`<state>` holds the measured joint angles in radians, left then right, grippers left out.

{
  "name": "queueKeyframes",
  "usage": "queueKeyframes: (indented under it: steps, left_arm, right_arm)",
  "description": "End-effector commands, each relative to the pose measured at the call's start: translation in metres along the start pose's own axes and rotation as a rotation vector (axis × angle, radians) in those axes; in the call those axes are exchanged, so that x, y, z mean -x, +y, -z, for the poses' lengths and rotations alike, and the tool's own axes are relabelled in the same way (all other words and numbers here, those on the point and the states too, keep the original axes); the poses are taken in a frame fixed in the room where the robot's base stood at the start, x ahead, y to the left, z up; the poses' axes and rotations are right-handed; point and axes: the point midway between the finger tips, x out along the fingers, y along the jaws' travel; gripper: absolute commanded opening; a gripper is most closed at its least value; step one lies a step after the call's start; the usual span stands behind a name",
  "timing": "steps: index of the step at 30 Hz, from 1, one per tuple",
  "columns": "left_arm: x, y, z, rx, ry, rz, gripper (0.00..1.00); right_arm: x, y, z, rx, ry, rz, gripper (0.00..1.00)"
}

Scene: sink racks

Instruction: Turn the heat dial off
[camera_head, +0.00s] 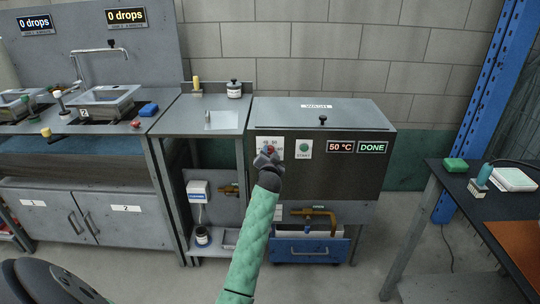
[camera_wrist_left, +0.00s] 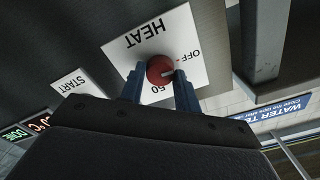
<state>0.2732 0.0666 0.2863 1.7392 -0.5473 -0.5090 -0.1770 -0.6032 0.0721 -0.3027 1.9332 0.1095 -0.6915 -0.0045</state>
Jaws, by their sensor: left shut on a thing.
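The red heat dial (camera_wrist_left: 160,70) sits on a white plate (camera_wrist_left: 143,42) marked HEAT, OFF and 50 on the front of a dark machine. Its light pointer line lies toward the OFF mark. My left gripper (camera_wrist_left: 160,82) is shut on the dial, with one blue finger on each side. In the head view my left gripper (camera_head: 268,155) is at the machine's front panel and hides much of the plate; a bit of the red dial (camera_head: 270,149) shows. My right gripper is not in view.
The START button plate (camera_head: 304,149) is just right of the dial, beside displays reading 50 °C (camera_head: 340,147) and DONE (camera_head: 373,147). A brass pipe valve (camera_head: 318,216) and blue drawer (camera_head: 308,249) are below. A dark table (camera_head: 470,215) stands at right.

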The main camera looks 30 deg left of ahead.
Motion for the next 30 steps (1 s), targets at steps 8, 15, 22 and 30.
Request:
queueKeyframes:
  steps: [8, 15, 22, 30]
  left_arm:
    - [0.0003, 0.0013, -0.0026, 0.068, -0.004, -0.001, 0.09]
    - [0.0002, 0.0012, -0.0025, 0.078, -0.004, -0.001, 0.09]
    - [0.0002, 0.0013, -0.0025, 0.078, -0.004, -0.002, 0.34]
    - [0.0001, 0.0006, -0.0011, 0.077, -0.002, -0.001, 0.54]
  right_arm:
    - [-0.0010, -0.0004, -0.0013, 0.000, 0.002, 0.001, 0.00]
    - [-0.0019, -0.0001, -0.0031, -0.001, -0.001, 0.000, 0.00]
    - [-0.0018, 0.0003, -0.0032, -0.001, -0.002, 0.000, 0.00]
    - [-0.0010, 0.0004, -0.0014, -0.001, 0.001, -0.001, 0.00]
